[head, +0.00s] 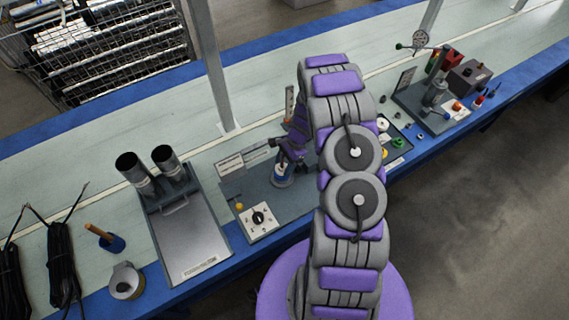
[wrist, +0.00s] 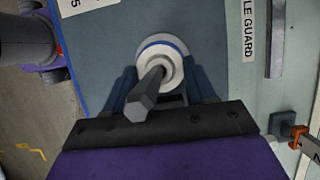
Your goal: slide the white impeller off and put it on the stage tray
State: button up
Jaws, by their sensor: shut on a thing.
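The white impeller (wrist: 173,72) shows in the wrist view as a round white piece with a blue rim. A grey hex-ended shaft (wrist: 147,95) stands out from its middle toward the camera. My gripper (wrist: 162,83) has a finger on each side and is shut on the impeller, which still surrounds the shaft. In the head view my gripper (head: 286,152) is low over the grey plate, and a small white and blue piece (head: 283,173) shows below it. A dark tray (head: 396,143) with small white, green and yellow parts is partly hidden behind my arm; I cannot tell whether it is the stage tray.
A white dial box (head: 259,218) and a yellow knob stand on the plate's near side. A grey stand with two dark cylinders (head: 153,170) is to the left. A post (head: 210,65) rises behind the plate. A clamp fixture (head: 436,97) stands at the right.

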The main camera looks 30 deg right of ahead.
aim_at(285, 165)
notch_tip(285, 165, up, 15)
jog(key=p, duration=0.7)
jog(key=shift+f, duration=0.2)
dwell(2.1)
dwell(0.4)
